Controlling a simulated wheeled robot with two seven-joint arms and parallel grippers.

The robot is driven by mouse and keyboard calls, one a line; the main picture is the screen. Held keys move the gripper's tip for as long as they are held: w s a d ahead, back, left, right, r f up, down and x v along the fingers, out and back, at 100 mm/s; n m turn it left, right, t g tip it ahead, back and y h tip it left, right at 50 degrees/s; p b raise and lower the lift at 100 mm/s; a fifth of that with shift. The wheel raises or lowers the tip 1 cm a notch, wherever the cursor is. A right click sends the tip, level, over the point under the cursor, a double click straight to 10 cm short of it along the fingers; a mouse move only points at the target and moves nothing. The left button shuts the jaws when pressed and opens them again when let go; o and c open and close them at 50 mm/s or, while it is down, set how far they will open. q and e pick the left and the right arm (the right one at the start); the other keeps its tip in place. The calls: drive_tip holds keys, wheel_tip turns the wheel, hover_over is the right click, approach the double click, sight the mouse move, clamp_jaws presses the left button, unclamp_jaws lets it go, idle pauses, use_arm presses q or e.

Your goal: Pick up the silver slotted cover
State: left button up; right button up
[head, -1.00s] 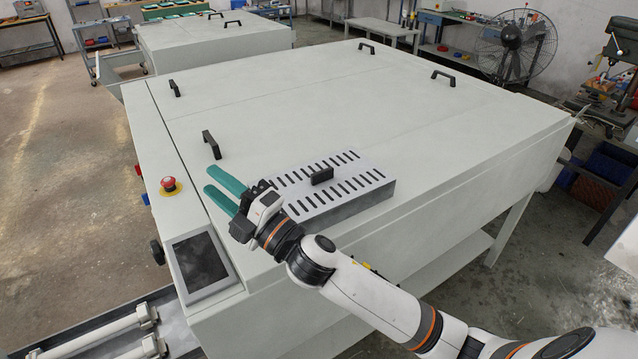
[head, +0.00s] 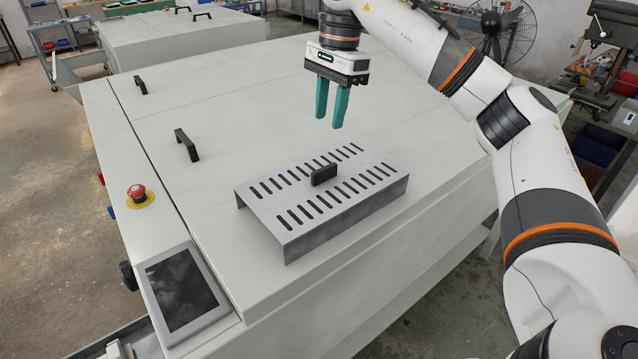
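The silver slotted cover (head: 345,205) lies on top of the large pale machine, near its front edge. It has two rows of dark slots and a black handle (head: 324,175) standing up in its middle. My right gripper (head: 329,122) hangs in the air above and behind the cover, with its teal fingers pointing down. The fingers are apart with a gap between them, and nothing is held. They do not touch the cover or its handle. My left gripper is out of view.
The machine top (head: 230,110) is mostly bare around the cover. A black lid handle (head: 187,145) stands left of it. A red emergency button (head: 137,192) and a dark screen (head: 182,290) sit at the left edge. A second machine stands behind.

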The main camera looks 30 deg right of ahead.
drive_tip(key=p, duration=0.1)
hover_over(324, 168)
drive_tip(key=d, duration=0.1)
drive_tip(key=f, duration=0.6)
drive_tip(key=shift+w+d+f, duration=0.15)
drive_tip(key=shift+w, duration=0.05)
drive_tip(key=shift+f+p, duration=0.25)
drive_tip(key=shift+p, duration=0.25)
drive_tip(key=f+p, duration=0.1)
drive_tip(key=a+f+p, duration=0.1)
drive_tip(key=f, duration=0.1)
drive_tip(key=shift+s+f, duration=0.2)
drive_tip(key=shift+f, duration=0.65)
drive_tip(key=shift+r, duration=0.1)
clamp_jaws()
